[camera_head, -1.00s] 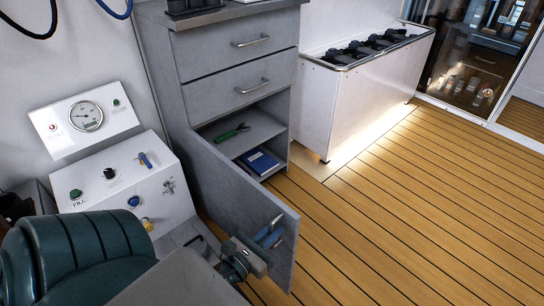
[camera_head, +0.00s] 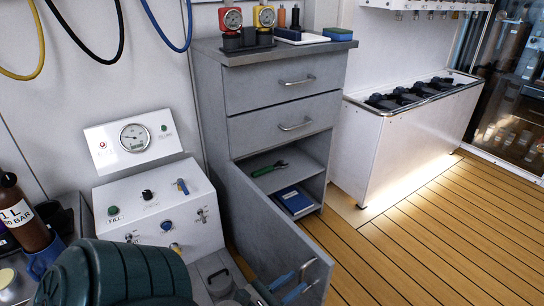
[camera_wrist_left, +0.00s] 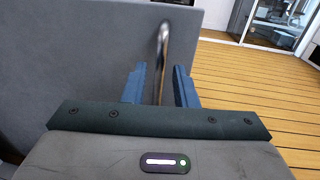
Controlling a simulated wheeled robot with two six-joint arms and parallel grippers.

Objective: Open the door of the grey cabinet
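The grey cabinet (camera_head: 213,103) stands in the middle of the head view. Its door (camera_head: 275,222) is swung wide open toward me, baring the shelves inside. A curved metal handle (camera_head: 306,268) is on the door near its free edge; the handle also shows in the left wrist view (camera_wrist_left: 163,45). My left gripper (camera_head: 288,287) is at this handle. In the left wrist view its two blue fingers (camera_wrist_left: 160,88) stand apart on either side of the bar, with gaps, so it is open around the handle. My right gripper is out of view.
Green-handled pliers (camera_head: 268,169) and a blue book (camera_head: 294,201) lie inside the cabinet. A white gauge panel (camera_head: 132,138) and control box (camera_head: 157,207) stand left of the door. Wooden floor (camera_head: 410,240) to the right is clear. A long white unit (camera_head: 400,145) stands behind.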

